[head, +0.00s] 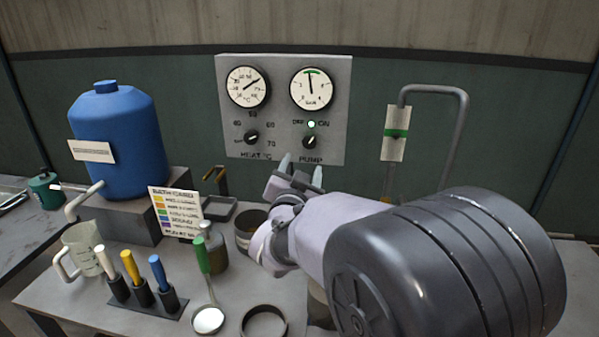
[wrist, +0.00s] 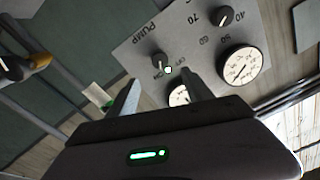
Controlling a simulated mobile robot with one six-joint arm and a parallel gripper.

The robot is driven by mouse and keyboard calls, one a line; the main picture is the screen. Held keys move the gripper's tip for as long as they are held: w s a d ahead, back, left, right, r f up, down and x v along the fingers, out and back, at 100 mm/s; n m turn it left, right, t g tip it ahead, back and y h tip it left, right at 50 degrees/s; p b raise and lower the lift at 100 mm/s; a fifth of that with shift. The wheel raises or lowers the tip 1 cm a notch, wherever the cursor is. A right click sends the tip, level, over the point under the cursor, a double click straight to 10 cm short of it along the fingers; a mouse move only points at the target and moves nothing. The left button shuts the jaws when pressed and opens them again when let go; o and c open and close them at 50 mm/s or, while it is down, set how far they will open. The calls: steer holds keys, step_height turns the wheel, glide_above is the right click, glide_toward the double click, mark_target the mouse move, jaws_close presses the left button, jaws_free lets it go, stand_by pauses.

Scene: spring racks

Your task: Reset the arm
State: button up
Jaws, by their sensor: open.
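My gripper (head: 301,172) is in front of the lower part of the grey control panel (head: 284,70) in the head view, its two fingertips pointing up and apart. It is open, with nothing between the fingers. In the wrist view the gripper (wrist: 157,97) also shows its spread fingers, with the panel (wrist: 195,45) beyond, appearing upside down. The panel has two round gauges, a heat knob (head: 251,137) and a pump knob (head: 310,142). I cannot tell the exact gap from fingers to panel.
A blue tank (head: 118,140) stands on a grey block at left. A bent pipe (head: 461,130) rises at right.

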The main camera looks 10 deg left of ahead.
steer(key=s, duration=0.4)
steer(key=shift+f, duration=0.1)
steer(key=shift+w, duration=0.1)
steer(key=s+d+r+g+y, duration=0.25)
steer(key=s+d+g, duration=0.25)
steer(key=s+d, duration=0.4)
steer(key=s+d+f+g, duration=0.2)
steer(key=s+d+f, duration=0.1)
steer(key=s, duration=0.5)
steer(key=s+d+f+g, duration=0.3)
steer(key=s, duration=0.5)
steer(key=s+d+f+g, duration=0.2)
steer(key=s+d+f, duration=0.1)
steer(key=s, duration=0.6)
steer(key=shift+d+f+g, duration=0.25)
steer(key=shift+f+g, duration=0.05)
steer(key=shift+f, duration=0.25)
